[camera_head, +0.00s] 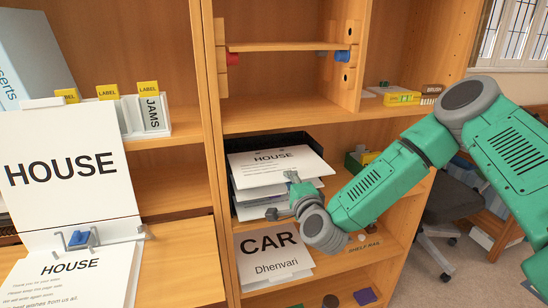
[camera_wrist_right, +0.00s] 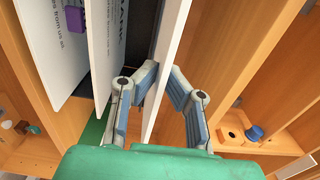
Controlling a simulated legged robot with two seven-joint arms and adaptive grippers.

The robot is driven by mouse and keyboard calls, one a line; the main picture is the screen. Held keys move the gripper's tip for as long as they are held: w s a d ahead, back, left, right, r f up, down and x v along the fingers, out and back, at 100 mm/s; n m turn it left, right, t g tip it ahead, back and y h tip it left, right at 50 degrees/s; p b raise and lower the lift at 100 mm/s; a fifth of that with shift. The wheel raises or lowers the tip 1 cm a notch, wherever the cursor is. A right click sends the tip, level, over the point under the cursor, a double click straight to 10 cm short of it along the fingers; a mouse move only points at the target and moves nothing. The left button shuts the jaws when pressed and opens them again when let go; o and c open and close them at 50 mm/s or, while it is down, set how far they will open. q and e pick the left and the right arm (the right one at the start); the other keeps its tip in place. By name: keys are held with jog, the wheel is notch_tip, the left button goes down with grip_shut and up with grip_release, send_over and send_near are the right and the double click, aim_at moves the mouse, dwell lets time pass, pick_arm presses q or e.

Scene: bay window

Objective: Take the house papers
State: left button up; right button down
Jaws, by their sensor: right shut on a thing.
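White house papers (camera_head: 262,168) headed HOUSE lie on top of a stack in a dark letter tray (camera_head: 262,143) on the middle shelf. My right gripper (camera_head: 283,196) is at the front edge of this stack, one finger above the top papers and the other lower. In the right wrist view, the house papers (camera_wrist_right: 168,55) show edge-on between the two fingers of the right gripper (camera_wrist_right: 158,98), which is shut on them. More sheets (camera_wrist_right: 100,50) lie beside them, outside the grip. My left gripper is not in view.
At left, a standing HOUSE sheet (camera_head: 65,160) and more HOUSE papers (camera_head: 70,270) sit by a clip. A shelf upright (camera_head: 208,110) stands left of the tray. A yellow-green box (camera_head: 402,98) lies above.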

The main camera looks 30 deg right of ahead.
jog(key=v, duration=1.8)
jog(key=shift+s, duration=0.25)
dwell(1.2)
